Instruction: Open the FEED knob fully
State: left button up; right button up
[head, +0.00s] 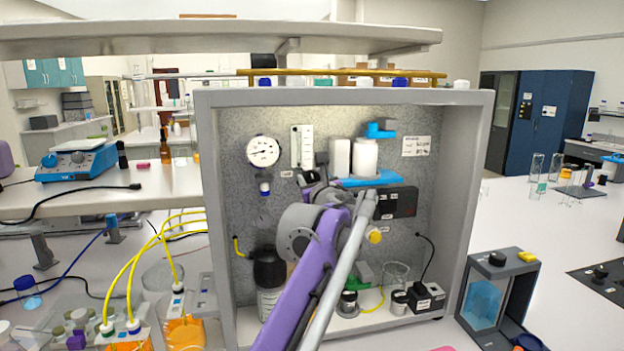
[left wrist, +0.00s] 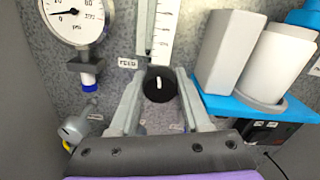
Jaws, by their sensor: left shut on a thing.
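The FEED knob (left wrist: 157,91) is a black round knob with a white mark pointing nearly straight up in the left wrist view. The white FEED label (left wrist: 128,62) is on the speckled panel to its upper left. My left gripper (left wrist: 160,84) has a finger on each side of the knob and is shut on it. In the head view my left gripper (head: 321,165) is at the panel below the flow scale, and the knob is hidden behind it. My right gripper is not in view.
A round pressure gauge (head: 263,151) hangs left of the flow scale (head: 302,146). The grey cabinet frame (head: 472,170) encloses the panel. Bottles and a beaker (head: 396,272) stand below.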

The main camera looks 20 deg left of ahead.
pick_arm(q)
grip_shut()
